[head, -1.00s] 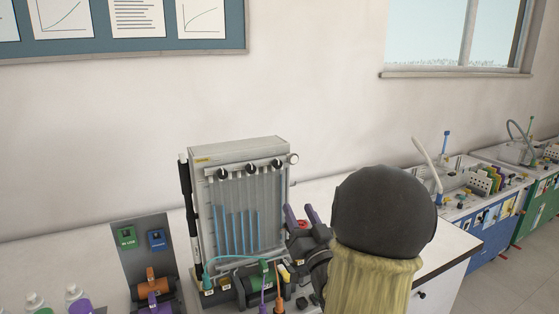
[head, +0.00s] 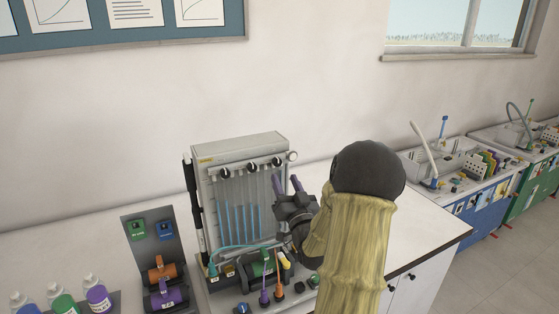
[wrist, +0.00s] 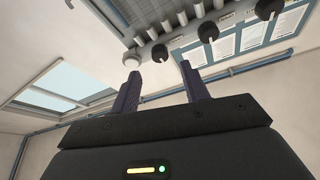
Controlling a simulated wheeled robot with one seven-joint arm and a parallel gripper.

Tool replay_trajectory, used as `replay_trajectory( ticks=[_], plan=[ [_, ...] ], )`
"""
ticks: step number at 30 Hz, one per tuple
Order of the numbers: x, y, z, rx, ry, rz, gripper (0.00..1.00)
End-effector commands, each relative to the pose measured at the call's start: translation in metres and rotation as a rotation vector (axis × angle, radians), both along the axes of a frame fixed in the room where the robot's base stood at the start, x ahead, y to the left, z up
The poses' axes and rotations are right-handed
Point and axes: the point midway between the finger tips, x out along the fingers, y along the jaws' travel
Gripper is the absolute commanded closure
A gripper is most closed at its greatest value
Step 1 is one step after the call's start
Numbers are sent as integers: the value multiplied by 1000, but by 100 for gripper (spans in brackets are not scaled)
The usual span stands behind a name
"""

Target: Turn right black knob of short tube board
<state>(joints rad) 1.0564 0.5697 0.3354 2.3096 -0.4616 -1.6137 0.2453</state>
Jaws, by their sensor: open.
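The short tube board (head: 206,190) is a grey upright panel with several blue-filled tubes, on the white bench in the head view. Three black knobs run along its top; the right black knob (head: 277,163) sits beside a white round fitting (head: 292,156). In the wrist view the right black knob (wrist: 160,53) is just beyond the fingertips, between them in the picture, with the white fitting (wrist: 132,59) to its left. My gripper (head: 287,183) is open, with purple fingers pointing up, just below the right black knob. The wrist view shows the gap between its fingers (wrist: 159,74) empty.
Orange and purple valves (head: 163,270) on a dark stand are left of the board. Bottles (head: 97,293) stand at the front left. A green cylinder (head: 262,265) and coloured plugs sit at the board's foot. The bench right of my arm is clear.

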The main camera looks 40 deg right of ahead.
Motion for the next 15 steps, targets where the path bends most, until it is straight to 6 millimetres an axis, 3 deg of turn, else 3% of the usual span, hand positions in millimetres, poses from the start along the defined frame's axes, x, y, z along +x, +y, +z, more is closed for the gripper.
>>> replay_trajectory(
  ticks=[1, 9, 15],
  plan=[
    [9, -3, 9, 0, -2, 1, 55],
    [44, -15, 22, 0, -1, 1, 55],
    [51, -18, 22, 1, 0, 0, 55]
  ],
)
